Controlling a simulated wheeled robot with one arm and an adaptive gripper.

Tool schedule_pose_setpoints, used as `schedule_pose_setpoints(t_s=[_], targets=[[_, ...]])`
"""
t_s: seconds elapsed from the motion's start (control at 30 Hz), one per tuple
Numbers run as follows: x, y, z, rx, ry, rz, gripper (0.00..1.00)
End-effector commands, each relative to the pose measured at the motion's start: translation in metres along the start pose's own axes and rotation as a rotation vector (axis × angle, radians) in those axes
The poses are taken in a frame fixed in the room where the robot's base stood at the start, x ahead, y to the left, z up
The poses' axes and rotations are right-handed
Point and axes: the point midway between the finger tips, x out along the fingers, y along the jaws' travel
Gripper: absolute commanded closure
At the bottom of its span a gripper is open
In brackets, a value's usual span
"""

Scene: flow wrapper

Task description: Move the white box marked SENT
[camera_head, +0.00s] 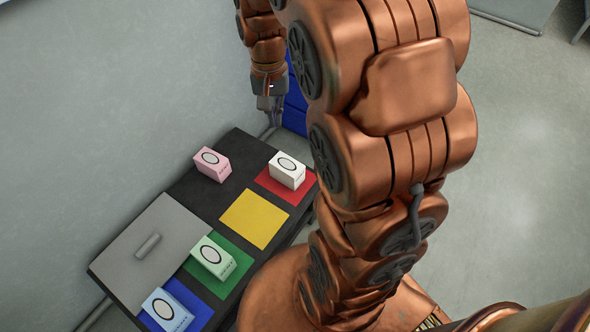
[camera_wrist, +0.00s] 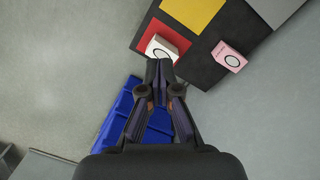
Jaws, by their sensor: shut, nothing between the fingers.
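The white box (camera_head: 287,171) stands on the red square (camera_head: 262,186) of the dark table, with a black oval on its top. Its lettering is too small to read. It also shows in the wrist view (camera_wrist: 154,45), just past my fingertips, which partly overlap its near side there. My gripper (camera_head: 269,118) hangs beyond the table's far end, above and apart from the white box in the head view. In the wrist view my gripper (camera_wrist: 160,70) has its fingers together with nothing between them.
A pink box (camera_head: 212,165) stands on bare dark table left of the white box. The yellow square (camera_head: 254,219) is empty. A green box (camera_head: 212,257) and a blue box (camera_head: 167,310) stand nearer. A grey panel with a handle (camera_head: 147,246) lies left. Blue bins (camera_wrist: 115,125) stand beyond the table.

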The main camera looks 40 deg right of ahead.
Motion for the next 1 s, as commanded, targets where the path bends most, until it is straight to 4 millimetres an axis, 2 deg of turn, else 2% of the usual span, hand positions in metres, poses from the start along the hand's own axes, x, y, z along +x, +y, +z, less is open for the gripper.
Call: schedule_pose_setpoints(t_s=[0.03,0.4,0.7,0.8,0.9,1.0], targets=[[0.029,0.001,-0.018,0.036,0.003,-0.001,1.00],[0.152,0.014,-0.132,0.294,0.030,-0.020,1.00],[0.262,0.037,-0.211,0.487,0.046,-0.041,1.00],[0.290,0.043,-0.230,0.536,0.050,-0.049,1.00],[0.309,0.049,-0.243,0.571,0.052,-0.055,1.00],[0.319,0.052,-0.250,0.591,0.053,-0.058,1.00]])
